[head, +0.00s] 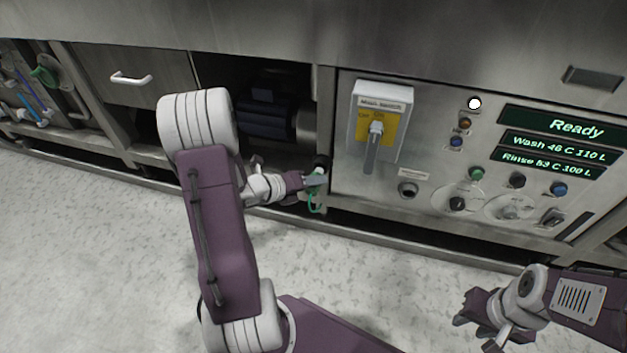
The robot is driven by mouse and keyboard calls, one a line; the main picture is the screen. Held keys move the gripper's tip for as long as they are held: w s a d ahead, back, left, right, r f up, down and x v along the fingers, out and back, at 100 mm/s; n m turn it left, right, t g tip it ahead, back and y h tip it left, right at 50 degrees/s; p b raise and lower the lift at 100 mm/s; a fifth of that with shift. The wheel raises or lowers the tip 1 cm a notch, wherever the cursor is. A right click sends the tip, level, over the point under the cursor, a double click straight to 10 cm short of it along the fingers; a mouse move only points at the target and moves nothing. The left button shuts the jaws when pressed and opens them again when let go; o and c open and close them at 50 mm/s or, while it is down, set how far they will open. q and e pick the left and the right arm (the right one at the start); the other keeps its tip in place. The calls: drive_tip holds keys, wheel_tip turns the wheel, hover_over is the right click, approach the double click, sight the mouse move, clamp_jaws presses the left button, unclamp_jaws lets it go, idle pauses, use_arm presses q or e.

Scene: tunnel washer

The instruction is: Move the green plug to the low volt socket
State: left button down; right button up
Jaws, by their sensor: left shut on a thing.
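The green plug (317,178) is at the narrow steel post left of the control panel, with a green cable (315,207) hanging below it. My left gripper (314,181) is shut on the plug and partly hides it. A dark round fitting (321,161) sits on the post just above the plug; I cannot tell whether the plug touches it. A round socket (408,189) with a dark middle is low on the panel, under a small label too small to read, likely the low volt socket. My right gripper (474,331) is at the lower right, apparently open and empty, away from the panel.
A main switch box (385,105) with a grey handle juts out above the socket. Knobs, buttons and green displays (563,124) fill the panel's right side. A dark bay with a motor (266,118) is open left of the post. The floor in front is clear.

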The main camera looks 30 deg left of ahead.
use_arm(q)
drive_tip(key=shift+s+d, duration=0.2)
drive_tip(key=shift+s, duration=0.65)
idle(0.9)
